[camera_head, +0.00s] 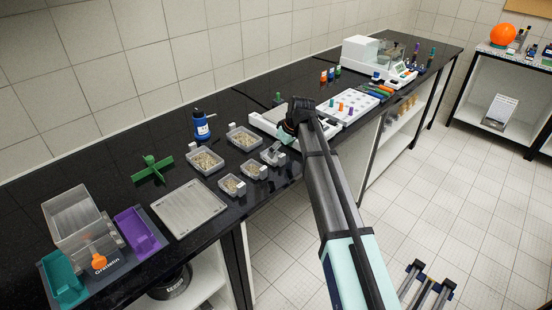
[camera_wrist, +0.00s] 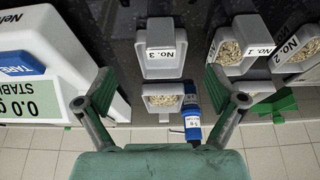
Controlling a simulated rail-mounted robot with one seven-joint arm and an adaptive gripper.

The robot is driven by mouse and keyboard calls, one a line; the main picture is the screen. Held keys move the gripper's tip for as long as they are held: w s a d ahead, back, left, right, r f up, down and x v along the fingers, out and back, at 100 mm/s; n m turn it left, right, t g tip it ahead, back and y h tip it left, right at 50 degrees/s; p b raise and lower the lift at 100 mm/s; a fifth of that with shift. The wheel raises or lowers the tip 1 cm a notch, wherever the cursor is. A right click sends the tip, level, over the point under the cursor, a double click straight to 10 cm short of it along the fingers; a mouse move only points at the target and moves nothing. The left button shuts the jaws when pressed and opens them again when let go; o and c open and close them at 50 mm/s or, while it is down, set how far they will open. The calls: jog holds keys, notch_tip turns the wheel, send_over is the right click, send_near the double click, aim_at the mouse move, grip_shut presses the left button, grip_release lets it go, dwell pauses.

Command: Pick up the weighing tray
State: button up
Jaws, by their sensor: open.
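My gripper (camera_head: 284,136) is over the bench's front part, beside the balance. In the wrist view my gripper (camera_wrist: 160,82) is open, its two green-grey fingers wide apart with nothing held. Several small grey trays with end blocks stand below it. One tray with no grain clearly visible (camera_head: 272,154), likely the weighing tray, is just left of my gripper; it may be the No. 3 one in the wrist view (camera_wrist: 162,64). A grain-filled tray (camera_wrist: 160,90) shows between the fingers. I cannot read a weighing-tray label.
The white balance (camera_head: 262,120) stands close by; its display (camera_wrist: 35,110) shows 0.0 g. Grain trays (camera_head: 206,162), a blue bottle (camera_head: 201,125), a green cross-shaped part (camera_head: 152,169) and a flat grey plate (camera_head: 187,208) are to the left. A white rack (camera_head: 346,108) is to the right.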

aim_at(275, 160)
jog(key=shift+p+x, duration=0.9)
jog(key=shift+x, duration=1.45)
jog(key=shift+a, duration=0.1)
jog(key=c, duration=0.9)
